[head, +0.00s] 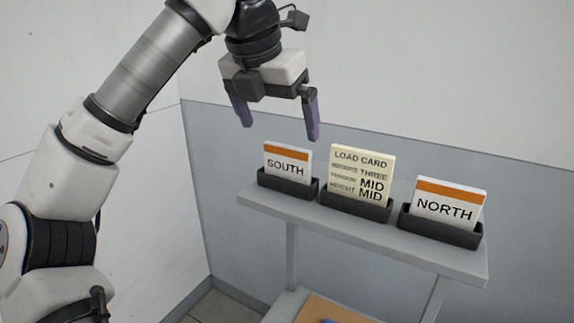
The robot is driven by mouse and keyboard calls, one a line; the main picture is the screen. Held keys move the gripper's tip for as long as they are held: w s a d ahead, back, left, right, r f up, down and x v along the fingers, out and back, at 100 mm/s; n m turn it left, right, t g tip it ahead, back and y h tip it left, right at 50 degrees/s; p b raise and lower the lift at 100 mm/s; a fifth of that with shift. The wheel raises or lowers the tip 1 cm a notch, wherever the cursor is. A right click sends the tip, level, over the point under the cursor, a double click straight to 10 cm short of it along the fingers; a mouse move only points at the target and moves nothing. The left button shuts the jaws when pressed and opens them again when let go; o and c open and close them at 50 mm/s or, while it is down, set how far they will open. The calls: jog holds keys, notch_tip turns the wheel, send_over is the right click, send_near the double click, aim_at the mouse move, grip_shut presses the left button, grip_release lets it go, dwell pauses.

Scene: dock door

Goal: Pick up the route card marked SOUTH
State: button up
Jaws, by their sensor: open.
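The route card marked SOUTH (287,161) is white with an orange band along its top. It stands upright in a dark holder (288,184) at the left end of a grey shelf (390,233). My gripper (279,131) points down above the SOUTH card, with its two purple fingers apart and nothing between them. The fingertips appear a little higher than the card's top edge. How far the gripper is from the card in depth I cannot tell.
A cream load card (361,170) stands in the middle holder (355,205). A NORTH card (446,207) stands in the right holder (440,229). A wall is behind the shelf. Below is a brown surface (325,312) with a partly visible blue thing (328,321).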

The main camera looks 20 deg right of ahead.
aim_at(287, 146)
jog(key=shift+d+p+x, duration=0.2)
jog(key=shift+p+x, duration=0.8)
jog(key=shift+x, duration=1.5)
jog(key=shift+s, duration=0.2)
jog(key=c, duration=0.9)
jog(key=shift+r, duration=0.15)
jog(key=shift+c, duration=0.2)
